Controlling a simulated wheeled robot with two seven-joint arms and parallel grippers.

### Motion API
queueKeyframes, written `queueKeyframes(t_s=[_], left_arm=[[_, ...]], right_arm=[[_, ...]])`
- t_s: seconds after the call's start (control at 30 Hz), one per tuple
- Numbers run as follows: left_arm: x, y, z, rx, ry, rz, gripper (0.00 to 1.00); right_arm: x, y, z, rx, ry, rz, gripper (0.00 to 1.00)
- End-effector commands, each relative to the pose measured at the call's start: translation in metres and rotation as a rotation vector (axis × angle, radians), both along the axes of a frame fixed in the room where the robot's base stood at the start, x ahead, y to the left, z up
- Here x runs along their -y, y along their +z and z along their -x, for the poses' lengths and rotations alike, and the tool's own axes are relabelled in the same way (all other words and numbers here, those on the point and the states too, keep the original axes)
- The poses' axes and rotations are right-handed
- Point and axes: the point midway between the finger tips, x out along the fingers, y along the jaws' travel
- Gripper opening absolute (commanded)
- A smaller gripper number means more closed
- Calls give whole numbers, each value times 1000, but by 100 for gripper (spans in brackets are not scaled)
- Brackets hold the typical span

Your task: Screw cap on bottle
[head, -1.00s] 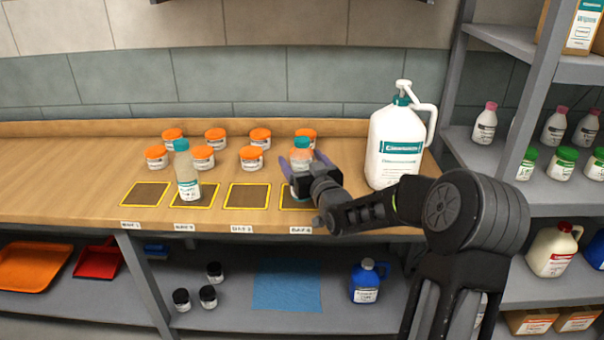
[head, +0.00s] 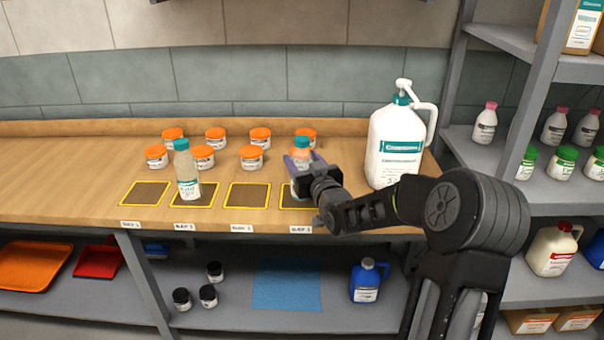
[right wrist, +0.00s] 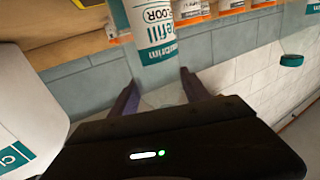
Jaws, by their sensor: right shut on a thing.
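A clear bottle (head: 301,155) with a teal cap (head: 302,142) at its top and a white label stands upright on the right-most yellow-framed bay. I cannot tell whether its cap is fully seated. My right gripper (head: 300,166) reaches in from the right and is shut on this bottle below its cap. In the right wrist view the bottle's label (right wrist: 156,35) shows beyond the fingers, upside down; the cap is hidden there. A second clear bottle (head: 187,170) with a teal cap (head: 181,145) stands in the second bay from the left. My left gripper is not in view.
Several orange-lidded jars (head: 251,158) stand behind the bays. A large white pump jug (head: 394,150) stands right of my gripper, close to my arm. The bay third from left (head: 248,195) and the left-most bay (head: 146,194) are empty. Shelves (head: 560,195) fill the right side.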

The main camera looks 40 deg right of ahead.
Motion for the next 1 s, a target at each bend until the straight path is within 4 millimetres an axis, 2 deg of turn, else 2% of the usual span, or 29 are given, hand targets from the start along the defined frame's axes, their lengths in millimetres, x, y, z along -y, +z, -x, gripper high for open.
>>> queueKeyframes(t_s=[0.03,0.2,0.47,0.57,0.9,1.0], left_arm=[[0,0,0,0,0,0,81],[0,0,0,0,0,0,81],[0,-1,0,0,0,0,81],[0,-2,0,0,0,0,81],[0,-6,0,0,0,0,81],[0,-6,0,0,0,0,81]], right_arm=[[0,0,0,0,0,0,22],[0,0,0,1,0,0,9],[0,6,0,2,0,1,9],[0,18,0,3,0,3,9],[0,79,0,4,0,3,9],[0,92,0,3,1,2,9]])
